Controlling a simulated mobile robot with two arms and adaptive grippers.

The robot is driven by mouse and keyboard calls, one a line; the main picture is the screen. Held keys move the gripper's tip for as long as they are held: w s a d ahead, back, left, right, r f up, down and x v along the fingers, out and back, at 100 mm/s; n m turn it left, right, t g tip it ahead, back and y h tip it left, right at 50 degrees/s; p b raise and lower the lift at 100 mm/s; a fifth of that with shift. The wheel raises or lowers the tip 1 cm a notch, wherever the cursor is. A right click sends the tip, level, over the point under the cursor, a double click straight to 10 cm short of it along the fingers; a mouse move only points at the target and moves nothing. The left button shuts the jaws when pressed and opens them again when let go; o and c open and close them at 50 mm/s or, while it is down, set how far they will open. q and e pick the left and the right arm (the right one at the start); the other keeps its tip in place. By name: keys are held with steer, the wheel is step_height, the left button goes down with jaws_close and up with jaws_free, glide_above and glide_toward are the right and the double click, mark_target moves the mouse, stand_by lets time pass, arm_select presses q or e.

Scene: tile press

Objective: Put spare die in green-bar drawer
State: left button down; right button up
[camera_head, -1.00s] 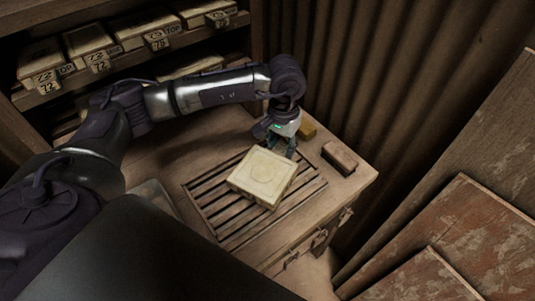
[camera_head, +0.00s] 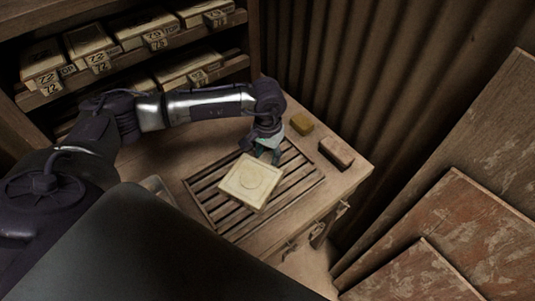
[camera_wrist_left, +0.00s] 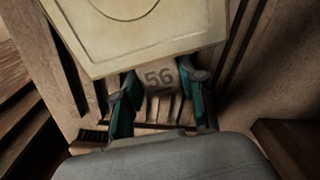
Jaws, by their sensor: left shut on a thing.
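The die is a cream square block (camera_head: 251,181) with a round outline on its top. My left gripper (camera_head: 268,154) is at its far edge, above the slatted rack (camera_head: 232,228). In the left wrist view the fingers (camera_wrist_left: 160,95) are shut on the die's tab marked 56 (camera_wrist_left: 159,78), and the block (camera_wrist_left: 130,30) extends beyond them. Whether the die clears the slats is hard to tell. Drawer handles (camera_head: 343,209) show on the bench front; no green bar can be made out. My right gripper is out of view.
Shelves (camera_head: 130,62) with several numbered blocks stand at the back left. A corrugated wall (camera_head: 390,80) and leaning boards (camera_head: 440,240) stand to the right.

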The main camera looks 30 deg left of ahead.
arm_select(q)
steer(key=c, duration=0.7)
jaws_free()
steer(key=shift+o, duration=0.2)
